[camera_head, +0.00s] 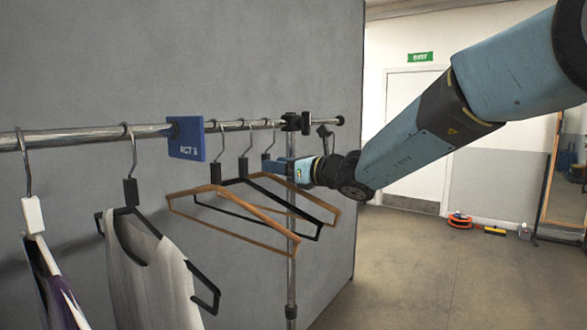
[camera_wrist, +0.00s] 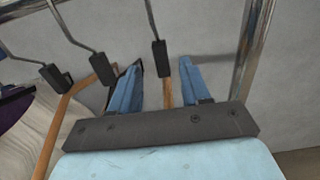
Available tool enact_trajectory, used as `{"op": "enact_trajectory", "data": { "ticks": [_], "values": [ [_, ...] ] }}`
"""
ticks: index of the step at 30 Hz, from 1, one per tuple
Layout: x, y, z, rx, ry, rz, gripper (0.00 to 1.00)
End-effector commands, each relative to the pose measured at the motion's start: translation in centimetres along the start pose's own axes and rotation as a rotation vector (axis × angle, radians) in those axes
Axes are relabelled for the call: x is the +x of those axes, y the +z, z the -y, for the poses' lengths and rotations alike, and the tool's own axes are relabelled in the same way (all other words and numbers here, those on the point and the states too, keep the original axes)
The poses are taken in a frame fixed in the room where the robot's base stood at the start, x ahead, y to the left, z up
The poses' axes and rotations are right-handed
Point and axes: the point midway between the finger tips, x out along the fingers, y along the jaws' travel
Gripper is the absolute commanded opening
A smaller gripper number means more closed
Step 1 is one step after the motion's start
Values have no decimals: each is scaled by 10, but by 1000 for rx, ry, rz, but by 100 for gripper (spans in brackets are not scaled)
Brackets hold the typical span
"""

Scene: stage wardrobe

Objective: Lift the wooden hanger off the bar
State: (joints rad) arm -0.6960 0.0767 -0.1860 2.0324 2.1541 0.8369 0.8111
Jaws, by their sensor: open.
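Two bare wooden hangers hang on the chrome bar (camera_head: 75,135), a nearer one (camera_head: 235,201) and a farther one (camera_head: 318,200), with a black hanger (camera_head: 281,203) between them. In the head view my gripper (camera_head: 284,169) reaches in from the right at the hangers' necks. In the wrist view its two blue fingers (camera_wrist: 158,92) are open. Between them lie a dark neck block (camera_wrist: 159,58) and a strip of wood (camera_wrist: 168,92) below it, with gaps on both sides. The fingertips' contact with the hanger cannot be made out.
A blue ACT 3 sign (camera_head: 187,138) hangs on the bar. Left of it are a hanger with a pale garment (camera_head: 150,265) and another with a purple and white one (camera_head: 62,300). A chrome upright (camera_head: 291,270) stands near the bar's right end. Open floor (camera_head: 420,265) lies to the right.

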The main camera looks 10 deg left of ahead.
Motion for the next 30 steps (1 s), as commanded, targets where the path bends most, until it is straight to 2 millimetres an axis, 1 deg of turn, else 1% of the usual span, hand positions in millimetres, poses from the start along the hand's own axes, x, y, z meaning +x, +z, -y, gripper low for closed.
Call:
{"op": "enact_trajectory", "data": {
  "ticks": [6,13,18,27,30],
  "values": [
    [21,0,0,0,0,-1,47],
    [37,0,1,0,-1,0,47],
    [42,0,1,0,0,1,47],
    [42,0,1,0,-1,0,47],
    [42,0,1,0,-1,0,37]
  ]
}}
